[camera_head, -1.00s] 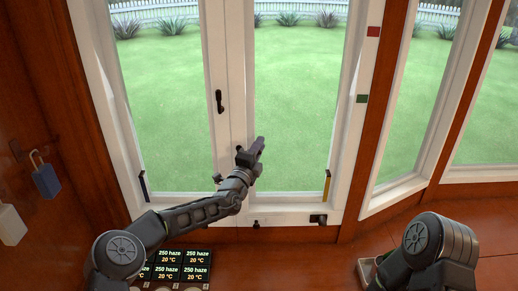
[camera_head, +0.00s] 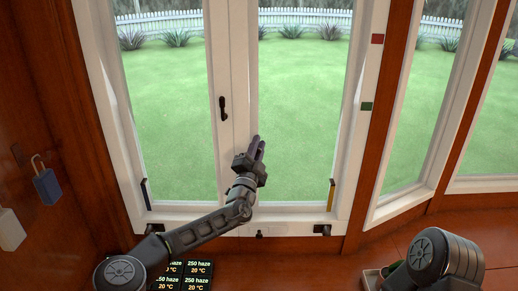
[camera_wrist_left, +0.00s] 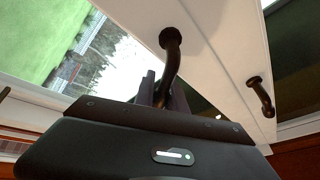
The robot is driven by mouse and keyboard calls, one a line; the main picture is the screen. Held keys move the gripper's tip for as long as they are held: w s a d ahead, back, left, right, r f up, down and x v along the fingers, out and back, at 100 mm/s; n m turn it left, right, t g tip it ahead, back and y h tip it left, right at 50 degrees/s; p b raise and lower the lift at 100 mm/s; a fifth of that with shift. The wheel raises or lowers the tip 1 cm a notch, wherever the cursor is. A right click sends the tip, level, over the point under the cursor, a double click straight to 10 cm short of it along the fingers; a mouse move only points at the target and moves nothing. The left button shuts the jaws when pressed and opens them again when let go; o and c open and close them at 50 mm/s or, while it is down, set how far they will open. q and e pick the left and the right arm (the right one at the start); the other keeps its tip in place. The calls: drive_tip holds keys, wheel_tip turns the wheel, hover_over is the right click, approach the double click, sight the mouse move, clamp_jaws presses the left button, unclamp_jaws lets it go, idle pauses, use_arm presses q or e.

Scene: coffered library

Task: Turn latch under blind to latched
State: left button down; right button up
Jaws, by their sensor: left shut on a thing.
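A dark curved latch handle (camera_wrist_left: 171,45) is fixed to the white window frame (camera_wrist_left: 205,60) in the left wrist view. Its free end runs down between my left gripper's fingers (camera_wrist_left: 164,92), which are shut on it. In the head view my left gripper (camera_head: 259,148) points up in front of the middle window post, and hides the held part. Another dark handle (camera_head: 222,107) stands upright on that post, left of my gripper. A second handle (camera_wrist_left: 260,95) also shows at right in the wrist view. No blind is visible. My right gripper is out of view.
Dark catches (camera_head: 322,230) sit along the bottom sill. A yellow bar (camera_head: 331,194) and a dark blue bar (camera_head: 145,194) flank the panes. A blue padlock (camera_head: 47,187) hangs at left. Several displays (camera_head: 198,268) and a tray (camera_head: 371,279) lie below.

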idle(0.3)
use_arm(q)
drive_tip(key=c, duration=1.4)
unclamp_jaws()
drive_tip(key=shift+o, duration=0.2)
drive_tip(key=v, duration=0.7)
drive_tip(key=shift+s+b, duration=0.35)
drive_tip(key=shift+b, duration=0.05)
drive_tip(key=shift+a+f, duration=0.1)
drive_tip(key=shift+f, duration=0.05)
drive_tip(key=shift+c, duration=0.2)
